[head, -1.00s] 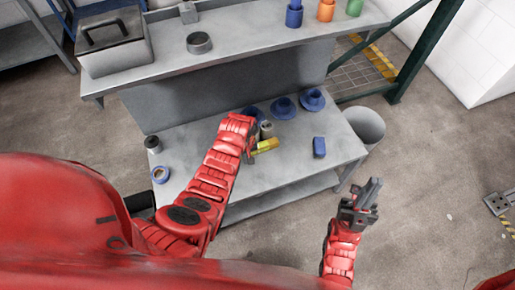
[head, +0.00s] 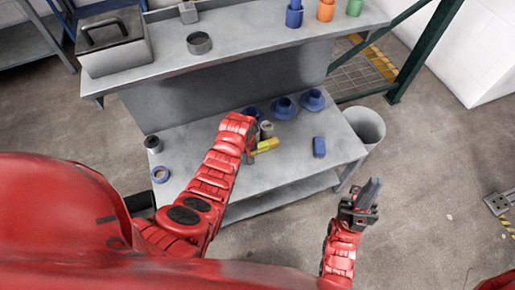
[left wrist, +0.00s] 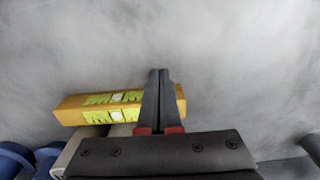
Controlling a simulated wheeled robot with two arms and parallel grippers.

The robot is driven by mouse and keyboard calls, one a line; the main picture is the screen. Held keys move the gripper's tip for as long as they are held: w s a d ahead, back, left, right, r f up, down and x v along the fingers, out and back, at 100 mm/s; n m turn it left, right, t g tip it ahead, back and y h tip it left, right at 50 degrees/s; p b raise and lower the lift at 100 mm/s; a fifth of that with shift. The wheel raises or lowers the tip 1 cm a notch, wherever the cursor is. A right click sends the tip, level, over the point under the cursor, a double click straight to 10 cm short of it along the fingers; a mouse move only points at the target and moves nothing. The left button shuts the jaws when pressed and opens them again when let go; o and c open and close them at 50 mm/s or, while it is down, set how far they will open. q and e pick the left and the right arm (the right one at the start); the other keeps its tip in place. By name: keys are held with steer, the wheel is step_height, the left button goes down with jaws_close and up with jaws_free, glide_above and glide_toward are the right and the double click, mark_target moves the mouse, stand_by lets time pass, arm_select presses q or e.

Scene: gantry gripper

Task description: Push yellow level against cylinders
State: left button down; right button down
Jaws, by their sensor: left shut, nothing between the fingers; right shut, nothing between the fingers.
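The yellow level (head: 267,145) lies on the lower grey bench, just right of my left gripper. In the left wrist view the level (left wrist: 85,107) lies crosswise, and the shut fingers overlap its right part. A pale cylinder (head: 267,129) stands behind the level; in the left wrist view a pale cylinder (left wrist: 72,151) is close against its edge, but I cannot tell whether they touch. My left gripper (left wrist: 158,73) is shut and empty; in the head view the forearm partly hides it. My right gripper (head: 372,188) is shut and empty, off the bench's right front.
Blue flanged parts (head: 284,108) stand behind and right of the cylinders. A blue block (head: 319,147) lies to the right on the bench. A grey bin (head: 367,126) stands right of the bench.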

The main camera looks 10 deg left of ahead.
stand_by(0.3)
arm_select(q)
steer(key=shift+w+a+f+b, duration=0.15)
steer(key=shift+w+a+b, duration=0.3)
steer(key=shift+w+b, duration=0.2)
steer(key=shift+s+d+r+p, duration=0.1)
steer(key=shift+s+r+p, duration=0.05)
steer(key=shift+r+p, duration=0.4)
steer(key=shift+s+d+r+p, duration=0.1)
steer(key=shift+r+p, duration=0.35)
steer(key=shift+p, duration=0.15)
steer(key=shift+s+d+r+p, duration=0.15)
steer(key=shift+s+r+p, duration=0.15)
steer(key=shift+p, duration=0.15)
step_height(320, 180, up, 7)
steer(key=p, duration=0.5)
steer(key=shift+f, duration=0.15)
steer(key=shift+f, duration=0.1)
